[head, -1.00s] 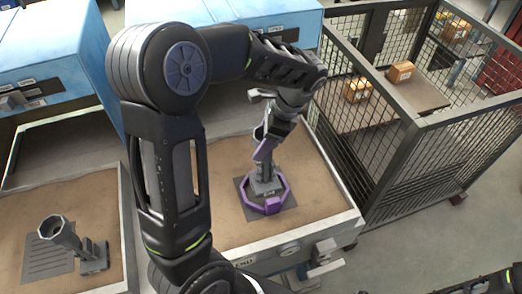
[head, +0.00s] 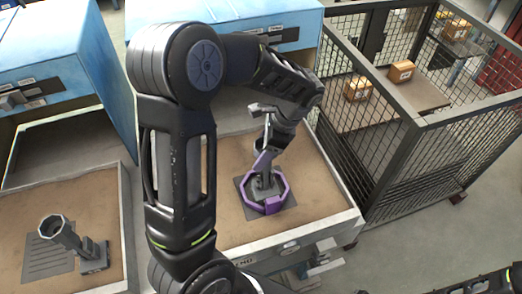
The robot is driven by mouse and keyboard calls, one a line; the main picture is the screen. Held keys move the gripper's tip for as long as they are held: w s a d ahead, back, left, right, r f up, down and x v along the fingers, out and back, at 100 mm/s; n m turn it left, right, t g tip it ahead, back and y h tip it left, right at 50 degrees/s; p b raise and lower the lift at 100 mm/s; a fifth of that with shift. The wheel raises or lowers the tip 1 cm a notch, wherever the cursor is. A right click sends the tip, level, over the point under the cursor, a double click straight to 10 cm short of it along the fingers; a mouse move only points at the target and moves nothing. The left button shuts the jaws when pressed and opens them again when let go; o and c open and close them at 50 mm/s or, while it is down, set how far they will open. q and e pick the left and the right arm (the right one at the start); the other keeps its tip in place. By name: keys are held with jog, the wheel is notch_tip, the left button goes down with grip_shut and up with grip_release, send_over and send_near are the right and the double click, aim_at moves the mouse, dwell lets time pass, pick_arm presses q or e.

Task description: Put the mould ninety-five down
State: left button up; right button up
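A purple eight-sided ring (head: 272,205) lies on a dark pad (head: 286,208) in the right sand-coloured tray. A dark grey block (head: 266,187) stands inside the ring. I cannot read a number, so I cannot tell which piece is the mould ninety-five. My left gripper (head: 268,168) points down over the ring, with a slanted purple piece (head: 260,162) beside it. Its fingertips are too small and partly hidden to show whether they grip the block. My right gripper is not in view; only a dark arm part shows at the bottom right corner.
Blue oven-like housings (head: 52,55) stand behind the trays. A mesh cage (head: 420,150) with several cardboard boxes stands close on the right.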

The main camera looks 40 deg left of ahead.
pick_arm(q)
jog(key=o, duration=0.4)
jog(key=shift+c, duration=0.2)
jog(key=shift+r, duration=0.2)
jog(key=shift+r, duration=0.25)
jog(key=shift+w+d+r, duration=0.1)
jog(key=shift+w+r, duration=0.05)
jog(key=shift+r, duration=0.1)
jog(key=v, duration=0.8)
jog(key=shift+d+r+b, duration=0.1)
jog(key=shift+r+b, duration=0.05)
jog(key=shift+b, duration=0.15)
jog(key=shift+p+v, duration=1)
jog(key=shift+w+d+r+p, duration=0.1)
jog(key=shift+d+r+p, duration=0.1)
jog(key=shift+r+p, duration=0.3)
jog(key=shift+f, duration=0.1)
